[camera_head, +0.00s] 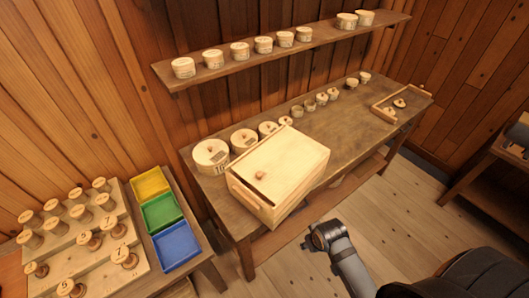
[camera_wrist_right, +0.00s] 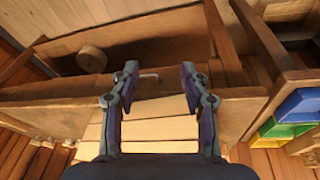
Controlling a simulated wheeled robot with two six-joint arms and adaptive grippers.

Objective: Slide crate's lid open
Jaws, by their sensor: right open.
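The crate (camera_head: 300,187) is a pale wooden box on the near left part of the workbench in the head view. Its flat lid (camera_head: 285,160) covers the top, with no gap that I can see. A small round brown knob (camera_head: 261,175) stands on the lid, and a wooden bar handle (camera_head: 245,193) is on the crate's left end. My right gripper (camera_head: 322,236) is in front of the bench, below and right of the crate, apart from it. In the right wrist view its fingers (camera_wrist_right: 160,88) are spread with nothing gripped between them. My left gripper is not in view.
Round lidded tubs (camera_head: 211,153) line the bench's back edge, and a wall shelf (camera_head: 225,68) holds more. A small wooden tray (camera_head: 399,103) lies at the far right. Yellow, green and blue bins (camera_head: 176,245) and a stepped spool rack (camera_head: 90,240) stand left. Bench space right of the crate is clear.

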